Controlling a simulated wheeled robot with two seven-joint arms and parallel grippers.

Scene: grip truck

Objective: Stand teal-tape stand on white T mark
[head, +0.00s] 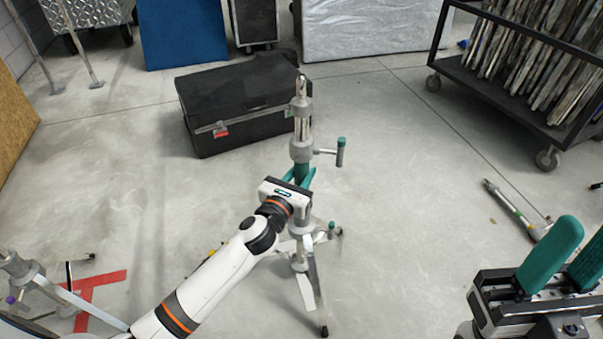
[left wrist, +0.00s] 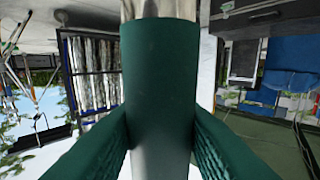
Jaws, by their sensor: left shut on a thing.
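The teal-tape stand (head: 301,118) is upright in the middle of the head view, with a grey column, a side handle and spread legs. My left gripper (head: 300,176) is shut on its column at the teal tape. In the left wrist view, the teal-taped column (left wrist: 158,75) sits between both green fingers of my left gripper (left wrist: 158,150). A white strip of the T mark (head: 305,291) shows on the floor among the legs; the rest is partly hidden. I cannot tell whether all feet touch the floor. My right gripper (head: 575,255) is open and empty at lower right.
A black case (head: 240,100) lies behind the stand. A red T mark (head: 88,292) and another stand (head: 25,272) are at lower left. A cart (head: 520,85) is at upper right, and a pole (head: 512,207) lies on the right floor. The floor between is clear.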

